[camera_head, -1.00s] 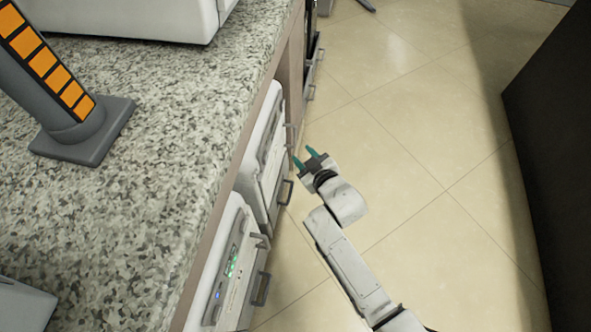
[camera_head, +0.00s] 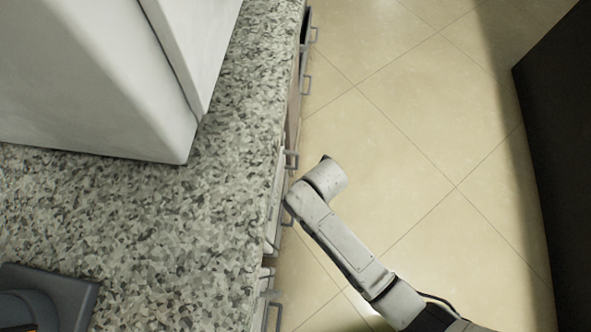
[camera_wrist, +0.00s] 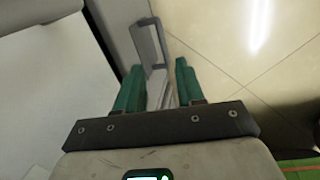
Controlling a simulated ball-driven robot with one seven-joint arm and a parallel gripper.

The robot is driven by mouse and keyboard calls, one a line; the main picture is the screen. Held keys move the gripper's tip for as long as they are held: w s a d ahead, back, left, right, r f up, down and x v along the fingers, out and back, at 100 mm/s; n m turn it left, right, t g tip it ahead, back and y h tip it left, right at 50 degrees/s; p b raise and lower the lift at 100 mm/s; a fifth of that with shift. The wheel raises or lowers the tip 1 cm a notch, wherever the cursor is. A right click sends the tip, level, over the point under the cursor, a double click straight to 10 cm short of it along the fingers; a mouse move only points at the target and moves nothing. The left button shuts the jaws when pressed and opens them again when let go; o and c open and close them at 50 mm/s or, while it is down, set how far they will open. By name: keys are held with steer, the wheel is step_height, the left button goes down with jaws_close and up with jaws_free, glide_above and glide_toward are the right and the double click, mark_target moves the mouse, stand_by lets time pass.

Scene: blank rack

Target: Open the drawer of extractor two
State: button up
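In the wrist view my gripper (camera_wrist: 158,78) is open, with two green fingers apart. In the head view my fingers are hidden below my arm. The machine fronts under the counter show only as a thin strip with handles, one (camera_head: 292,160) just beyond my arm and another (camera_head: 272,312) nearer. I cannot tell which one is extractor two.
A granite counter (camera_head: 150,220) fills the left, with a white machine (camera_head: 100,90) and a dark grey base (camera_head: 60,295) on it. More handles (camera_head: 305,85) line the counter front farther on. Open tiled floor (camera_head: 400,130) lies to the right, up to a dark block (camera_head: 560,150).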

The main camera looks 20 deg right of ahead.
steer(key=shift+n, duration=0.4)
steer(key=b+x, duration=0.3)
steer(key=x, duration=0.2)
steer(key=b+x, duration=0.3)
steer(key=x, duration=0.2)
steer(key=shift+s+a+f, duration=0.15)
steer(key=shift+f, duration=0.25)
jaws_close()
